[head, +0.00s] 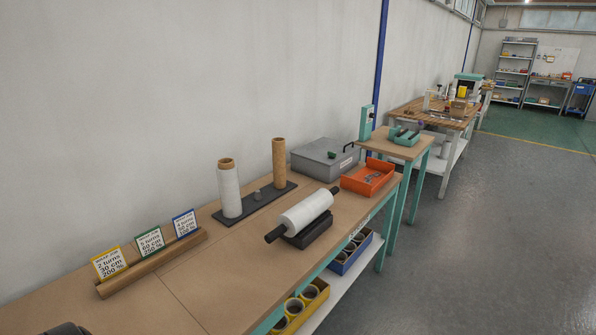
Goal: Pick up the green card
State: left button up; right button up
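The green card (149,242) is a white card with a green border and printed text. It stands upright in a wooden holder (160,263) at the left of the workbench, between a yellow-bordered card (109,263) on its left and a blue-bordered card (185,223) on its right. Its lower edge sits in the holder. Neither gripper can be made out in the head view. Only a small dark rounded shape shows at the bottom left edge.
The workbench (190,290) is clear in front of the holder. To the right stand a wrapped roll (229,192) and a bare tube (279,163) on a black base, a white roller (306,212), a grey case (322,160) and an orange tray (368,178). A wall runs behind.

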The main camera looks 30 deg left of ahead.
aim_at(151, 242)
jog(key=i, duration=2.2)
jog(key=u, duration=4.55)
